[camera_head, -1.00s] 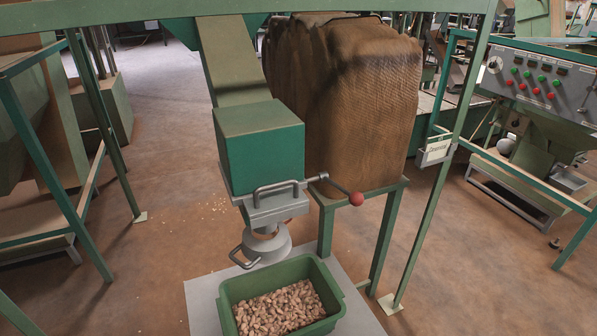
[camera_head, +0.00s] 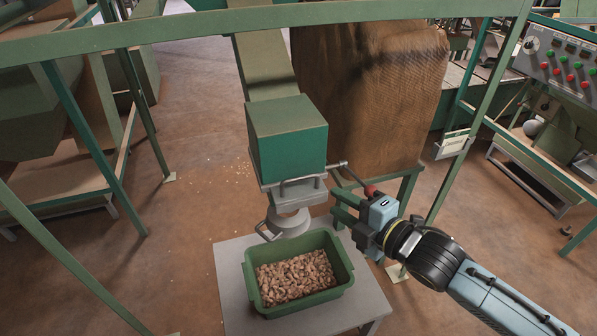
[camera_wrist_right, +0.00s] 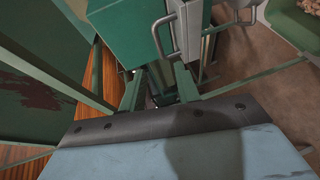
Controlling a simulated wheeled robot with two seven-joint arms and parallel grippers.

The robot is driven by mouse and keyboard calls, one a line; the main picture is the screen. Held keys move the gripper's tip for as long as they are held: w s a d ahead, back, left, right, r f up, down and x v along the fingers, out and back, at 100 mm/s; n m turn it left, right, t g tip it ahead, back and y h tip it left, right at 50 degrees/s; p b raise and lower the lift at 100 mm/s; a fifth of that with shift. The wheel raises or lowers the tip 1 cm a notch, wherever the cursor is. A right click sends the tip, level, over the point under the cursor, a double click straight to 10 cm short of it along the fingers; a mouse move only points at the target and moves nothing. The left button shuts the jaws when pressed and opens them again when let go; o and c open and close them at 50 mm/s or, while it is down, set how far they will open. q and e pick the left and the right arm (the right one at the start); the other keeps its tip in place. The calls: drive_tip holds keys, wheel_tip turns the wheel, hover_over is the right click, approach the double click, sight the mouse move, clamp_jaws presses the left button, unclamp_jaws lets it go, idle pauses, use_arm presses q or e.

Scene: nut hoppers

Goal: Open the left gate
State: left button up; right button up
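The green hopper box (camera_head: 288,140) has a grey gate and spout (camera_head: 290,222) below it. A grey lever (camera_head: 354,176) runs from the gate's right side to a red knob (camera_head: 370,190). My right gripper (camera_head: 343,207) is beside the knob, its two green fingers apart and pointing left under the lever. I cannot tell whether it touches the knob. In the right wrist view the fingers (camera_wrist_right: 158,90) are spread below the green box (camera_wrist_right: 125,30) and a grey handle (camera_wrist_right: 180,35); the red knob is not visible there. My left gripper is not in view.
A green bin (camera_head: 345,272) of nuts stands on a grey table (camera_head: 228,275) under the spout. A large brown sack (camera_head: 375,90) is behind the lever.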

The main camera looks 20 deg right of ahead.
sight(300, 180)
drive_tip(key=x, duration=1.3)
drive_tip(key=shift+w, duration=0.15)
clamp_jaws()
